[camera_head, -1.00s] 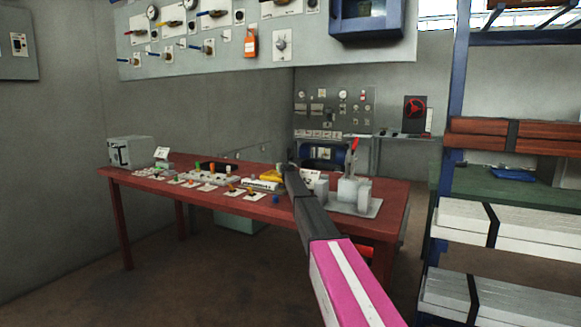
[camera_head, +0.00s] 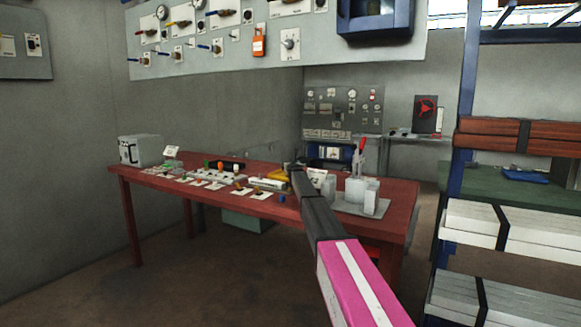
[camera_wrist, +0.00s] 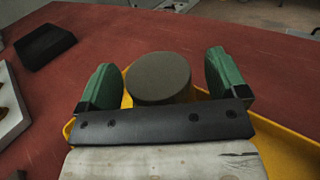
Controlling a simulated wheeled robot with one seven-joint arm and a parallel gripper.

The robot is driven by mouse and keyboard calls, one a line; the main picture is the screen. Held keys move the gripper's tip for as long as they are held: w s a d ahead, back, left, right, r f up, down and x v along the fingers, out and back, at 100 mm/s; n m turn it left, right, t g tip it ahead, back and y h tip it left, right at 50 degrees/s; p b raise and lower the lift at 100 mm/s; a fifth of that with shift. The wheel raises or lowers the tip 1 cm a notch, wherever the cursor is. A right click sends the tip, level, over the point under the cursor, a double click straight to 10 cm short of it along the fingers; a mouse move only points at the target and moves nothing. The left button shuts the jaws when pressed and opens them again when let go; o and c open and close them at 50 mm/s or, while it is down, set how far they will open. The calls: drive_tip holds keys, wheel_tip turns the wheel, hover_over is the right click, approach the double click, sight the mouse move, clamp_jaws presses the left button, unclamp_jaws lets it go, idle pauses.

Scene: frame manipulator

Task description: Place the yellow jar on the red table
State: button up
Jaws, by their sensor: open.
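The red table (camera_head: 150,181) stands in the middle of the head view, and its red top (camera_wrist: 210,35) fills the back of the wrist view. My gripper (camera_wrist: 163,74) is over the tabletop, its two green fingers apart. Between them is a round thing with a flat grey-brown top (camera_wrist: 159,77), with a gap on both sides. Some yellow shows low beside it, so it may be the yellow jar; its lower part is hidden. A yellow part (camera_wrist: 285,152) lies around the gripper's base. In the head view my arm hides the gripper's fingers.
A grey device with a red lever (camera_head: 357,190) stands on the table right of my arm. Several small parts and cards lie along the tabletop. A grey box (camera_head: 140,149) is at its left end. A shelf rack (camera_head: 490,218) stands at the right. In the wrist view, a black block (camera_wrist: 45,46) lies at left.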

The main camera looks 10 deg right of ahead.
drive_tip(key=shift+r, duration=0.1)
drive_tip(key=s, duration=0.7)
drive_tip(key=shift+s+d, duration=0.15)
drive_tip(key=shift+s, duration=0.1)
